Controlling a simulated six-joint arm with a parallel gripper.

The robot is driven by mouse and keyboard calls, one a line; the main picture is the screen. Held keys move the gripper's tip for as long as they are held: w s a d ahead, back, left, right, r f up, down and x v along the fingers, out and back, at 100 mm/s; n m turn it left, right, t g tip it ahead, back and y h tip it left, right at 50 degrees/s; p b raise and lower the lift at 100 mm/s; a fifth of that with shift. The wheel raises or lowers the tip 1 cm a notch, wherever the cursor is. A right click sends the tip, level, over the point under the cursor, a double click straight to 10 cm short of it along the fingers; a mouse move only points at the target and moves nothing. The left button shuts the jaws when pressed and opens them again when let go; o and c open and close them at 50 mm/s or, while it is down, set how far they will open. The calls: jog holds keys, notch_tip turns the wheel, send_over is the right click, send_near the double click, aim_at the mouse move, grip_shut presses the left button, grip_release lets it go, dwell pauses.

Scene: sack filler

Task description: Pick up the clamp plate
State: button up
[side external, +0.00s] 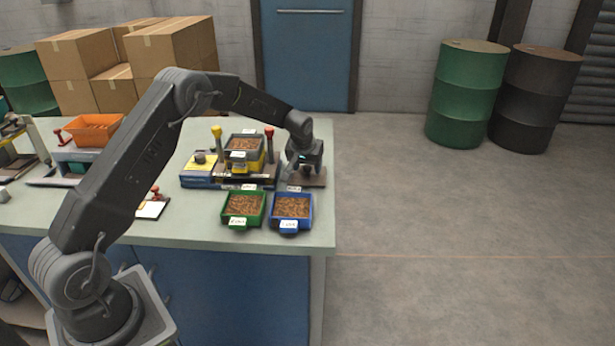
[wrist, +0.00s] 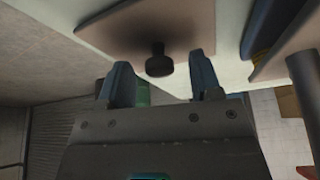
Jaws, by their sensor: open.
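The clamp plate (wrist: 125,22) is a flat brownish plate with a black round knob (wrist: 158,64) standing on it. In the side external view the plate (side external: 317,182) lies on the bench near its right edge, partly hidden by my gripper. My gripper (side external: 305,168) is above the plate, pointing down. In the wrist view my gripper (wrist: 161,78) is open, with one blue-grey finger on each side of the knob in the picture. The fingers look apart from the knob, and nothing is held. I cannot tell the exact height gap.
A green bin (side external: 243,222) and a blue bin (side external: 290,226) are in front. The bench's right edge (side external: 332,210) is close.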

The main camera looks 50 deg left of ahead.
jog(key=shift+c, duration=0.2)
grip_shut()
dwell(0.4)
